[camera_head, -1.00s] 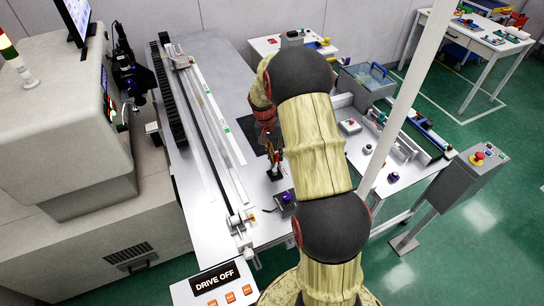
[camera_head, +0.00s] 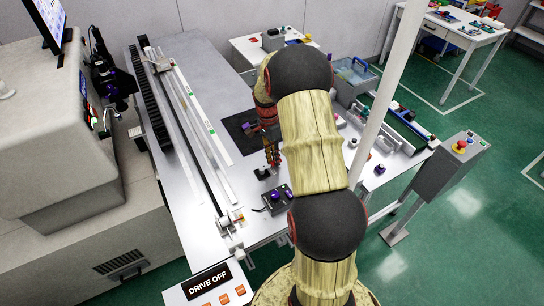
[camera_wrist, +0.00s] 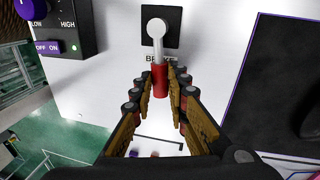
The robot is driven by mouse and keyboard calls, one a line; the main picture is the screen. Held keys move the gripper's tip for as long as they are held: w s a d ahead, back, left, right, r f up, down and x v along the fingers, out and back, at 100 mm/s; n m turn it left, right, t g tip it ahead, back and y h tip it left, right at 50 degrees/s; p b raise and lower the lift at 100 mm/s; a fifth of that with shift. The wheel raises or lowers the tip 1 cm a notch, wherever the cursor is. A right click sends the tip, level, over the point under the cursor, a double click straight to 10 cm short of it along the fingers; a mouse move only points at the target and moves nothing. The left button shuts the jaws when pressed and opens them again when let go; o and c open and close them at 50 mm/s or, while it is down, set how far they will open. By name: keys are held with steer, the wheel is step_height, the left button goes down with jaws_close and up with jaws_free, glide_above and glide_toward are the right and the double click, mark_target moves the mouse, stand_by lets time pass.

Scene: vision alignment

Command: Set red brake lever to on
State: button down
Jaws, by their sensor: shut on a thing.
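The brake lever shows in the wrist view as a pale shaft (camera_wrist: 157,38) rising from a black square plate (camera_wrist: 171,22), ending in a red grip (camera_wrist: 160,80). A partly covered label by the plate appears to read "BRAKE". My gripper (camera_wrist: 158,92) is shut on the red grip, with a finger at each side. In the head view my gripper (camera_head: 272,153) is low over the table, just above the lever's dark base (camera_head: 262,173). The lever is mostly hidden there, and no on or off mark for it is readable.
A control box with a purple knob (camera_head: 275,199) stands close in front of the lever; it also shows in the wrist view (camera_wrist: 58,28). A dark pad (camera_head: 236,125) lies behind. A long rail (camera_head: 195,130) runs along the left. A "DRIVE OFF" sign (camera_head: 210,281) is at the front.

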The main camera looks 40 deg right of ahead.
steer(key=shift+s+m, duration=0.3)
steer(key=shift+m, duration=0.3)
steer(key=shift+a, duration=0.1)
steer(key=c, duration=1.7)
jaws_free()
steer(key=r, duration=0.4)
steer(key=w+r, duration=0.1)
steer(key=r, duration=0.3)
steer(key=w+r, duration=0.1)
steer(key=r, duration=0.2)
steer(key=shift+w+d+r, duration=0.1)
steer(key=shift+d+r, duration=0.25)
steer(key=shift+r, duration=0.05)
